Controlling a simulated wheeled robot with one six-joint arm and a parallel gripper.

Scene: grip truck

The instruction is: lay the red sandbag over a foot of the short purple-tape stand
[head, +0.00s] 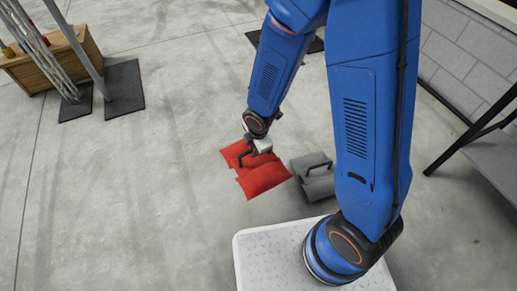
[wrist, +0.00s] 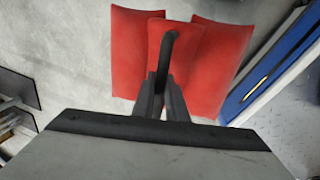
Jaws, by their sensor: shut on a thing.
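The red sandbag (head: 264,179) lies on the concrete floor in front of my base, its two lobes side by side with a strap between them. In the wrist view the red sandbag (wrist: 220,58) fills the top centre, with a black handle on its middle. My gripper (head: 252,150) is over the middle of the bag. In the wrist view my gripper (wrist: 164,98) is shut on the handle. I cannot make out a short stand with purple tape in either view.
A grey sandbag (head: 315,178) lies just right of the red one. Metal stands with dark base plates (head: 122,88) and a wooden crate (head: 62,58) are at upper left. A dark-legged table (head: 490,150) is at right. The floor at left is clear.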

